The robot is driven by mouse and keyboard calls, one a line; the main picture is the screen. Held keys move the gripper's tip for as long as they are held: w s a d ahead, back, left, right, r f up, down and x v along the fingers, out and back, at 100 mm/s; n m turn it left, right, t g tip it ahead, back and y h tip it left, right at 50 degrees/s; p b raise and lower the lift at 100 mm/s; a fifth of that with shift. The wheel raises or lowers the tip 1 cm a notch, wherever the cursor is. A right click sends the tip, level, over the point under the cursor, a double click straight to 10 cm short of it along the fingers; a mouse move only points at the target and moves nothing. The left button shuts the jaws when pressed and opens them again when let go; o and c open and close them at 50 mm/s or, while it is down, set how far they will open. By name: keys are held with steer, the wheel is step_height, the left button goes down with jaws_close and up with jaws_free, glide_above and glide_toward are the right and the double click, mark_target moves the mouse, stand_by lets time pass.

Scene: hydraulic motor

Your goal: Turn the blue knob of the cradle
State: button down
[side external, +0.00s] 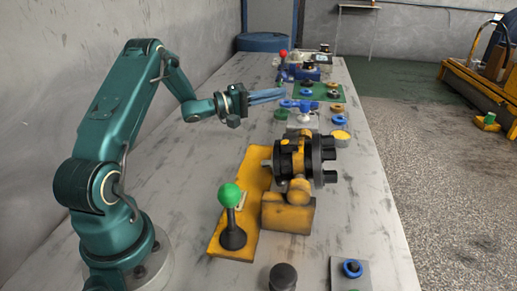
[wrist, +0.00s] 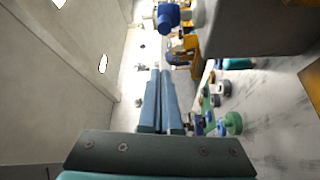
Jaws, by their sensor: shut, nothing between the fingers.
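My gripper (side external: 283,93) is shut and empty, its long blue fingers level above the table and pointing away from my arm. In the wrist view the two fingers (wrist: 160,73) lie side by side. A yellow cradle (side external: 287,214) holds a black and yellow motor (side external: 297,160), to the near right of my gripper. A blue knob-like part (side external: 305,105) on a pale base stands just right of and below my fingertips, apart from them as far as I can see. I cannot tell whether it belongs to the cradle. A blue part (wrist: 169,17) also shows beyond the fingertips in the wrist view.
A green-knobbed lever (side external: 230,195) stands on a yellow plate near my base. A blue ring (side external: 351,268) sits on a grey plate at the front right. Several small parts crowd a green mat (side external: 318,92) farther back. The left table strip is clear.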

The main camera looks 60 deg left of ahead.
mark_target(304, 109)
steer(key=shift+w+d+f, duration=0.15)
steer(key=shift+d, duration=0.9)
steer(key=shift+w+d+f, duration=0.15)
steer(key=shift+d, duration=0.85)
